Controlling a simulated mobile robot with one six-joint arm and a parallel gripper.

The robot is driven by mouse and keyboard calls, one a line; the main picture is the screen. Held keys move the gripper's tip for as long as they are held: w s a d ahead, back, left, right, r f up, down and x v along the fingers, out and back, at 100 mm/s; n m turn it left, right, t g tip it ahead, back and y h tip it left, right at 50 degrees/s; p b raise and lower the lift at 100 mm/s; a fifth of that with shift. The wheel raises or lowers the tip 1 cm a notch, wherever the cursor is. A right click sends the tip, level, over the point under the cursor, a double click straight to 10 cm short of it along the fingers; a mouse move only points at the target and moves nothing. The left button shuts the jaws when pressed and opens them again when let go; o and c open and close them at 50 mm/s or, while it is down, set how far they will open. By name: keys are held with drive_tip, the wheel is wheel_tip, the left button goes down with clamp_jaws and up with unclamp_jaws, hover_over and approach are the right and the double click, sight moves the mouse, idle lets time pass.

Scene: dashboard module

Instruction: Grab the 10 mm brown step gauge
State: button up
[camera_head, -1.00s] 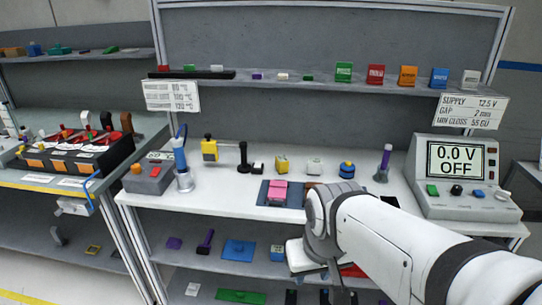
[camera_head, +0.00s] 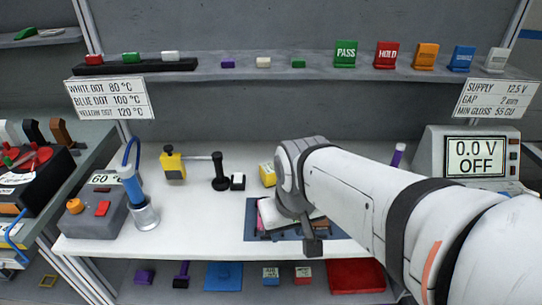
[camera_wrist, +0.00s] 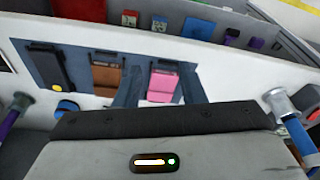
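A brown block (camera_wrist: 104,76), which appears to be the brown step gauge, lies on a dark blue mat (camera_wrist: 43,58) in the wrist view. A pink block (camera_wrist: 163,82) lies to its right, and a black and yellow item (camera_wrist: 64,72) to its left. My gripper (camera_wrist: 159,76) points at the mat with its two dark fingers apart, one on either side of the pink block in the picture. The brown block is to the left of the fingers and not between them. In the head view my wrist covers much of the mat (camera_head: 252,222), and the brown block is hidden there.
A yellow block (camera_head: 267,174) stands behind the mat. The supply unit (camera_head: 475,155) stands at right. A shelf (camera_head: 210,74) spans the back.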

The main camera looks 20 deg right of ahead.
drive_tip(key=shift+o, duration=0.4)
